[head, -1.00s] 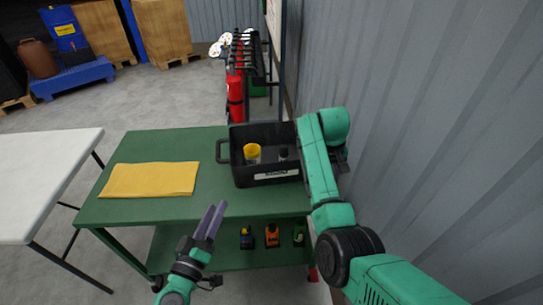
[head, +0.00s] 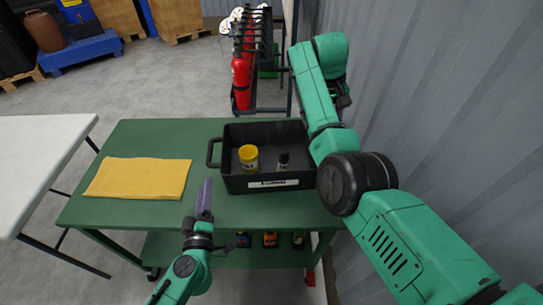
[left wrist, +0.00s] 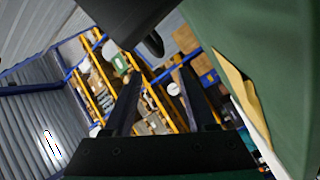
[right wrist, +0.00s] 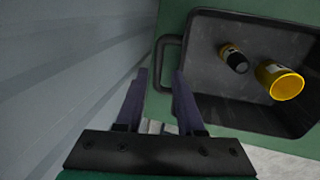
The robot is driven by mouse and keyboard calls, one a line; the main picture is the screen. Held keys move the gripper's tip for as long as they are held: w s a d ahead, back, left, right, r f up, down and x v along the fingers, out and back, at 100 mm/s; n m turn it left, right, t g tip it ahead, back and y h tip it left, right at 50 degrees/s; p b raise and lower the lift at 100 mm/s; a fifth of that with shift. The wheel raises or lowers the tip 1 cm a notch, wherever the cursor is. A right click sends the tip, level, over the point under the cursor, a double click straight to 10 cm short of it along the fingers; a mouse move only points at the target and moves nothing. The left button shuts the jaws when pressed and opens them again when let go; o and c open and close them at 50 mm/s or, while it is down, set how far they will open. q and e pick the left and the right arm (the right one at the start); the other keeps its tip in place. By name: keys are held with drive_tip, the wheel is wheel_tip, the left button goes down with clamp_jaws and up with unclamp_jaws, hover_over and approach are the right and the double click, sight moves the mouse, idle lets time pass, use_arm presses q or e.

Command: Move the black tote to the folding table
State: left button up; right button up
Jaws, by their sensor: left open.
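The black tote (head: 238,186) sits on the green cart, with a yellow-lidded container (head: 248,158) and a small dark bottle (head: 283,161) inside. The white folding table (head: 38,150) stands to the left of the cart. My left gripper (head: 205,188) is open and empty, just in front of the tote's left handle (head: 213,153). In the right wrist view my right gripper (right wrist: 161,72) has its fingers apart, with the tote's other handle (right wrist: 168,45) just beyond the tips. Contact there is unclear. In the head view my right arm hides that handle.
A yellow cloth (head: 138,178) lies on the green cart (head: 130,216), left of the tote. Several small items stand on the lower shelf. The corrugated wall (head: 430,110) is close on the right. Red extinguishers (head: 242,82) hang on a rack behind the cart.

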sight(209, 150)
use_arm(q)
drive_tip(key=shift+w, duration=0.1)
drive_tip(key=w, duration=1.5)
drive_tip(key=shift+a+f, duration=0.15)
drive_tip(key=shift+a, duration=0.2)
use_arm(e)
drive_tip(key=d+f, duration=0.1)
drive_tip(key=f, duration=0.4)
drive_tip(key=d+f, duration=0.1)
drive_tip(key=f, duration=0.4)
drive_tip(key=d+f, duration=0.1)
drive_tip(key=f, duration=0.3)
drive_tip(key=shift+w+f, duration=0.35)
drive_tip(key=shift+f, duration=0.05)
use_arm(q)
drive_tip(key=shift+s, duration=0.1)
drive_tip(key=c, duration=0.6)
use_arm(e)
clamp_jaws()
use_arm(q)
clamp_jaws()
use_arm(e)
drive_tip(key=shift+d, duration=0.1)
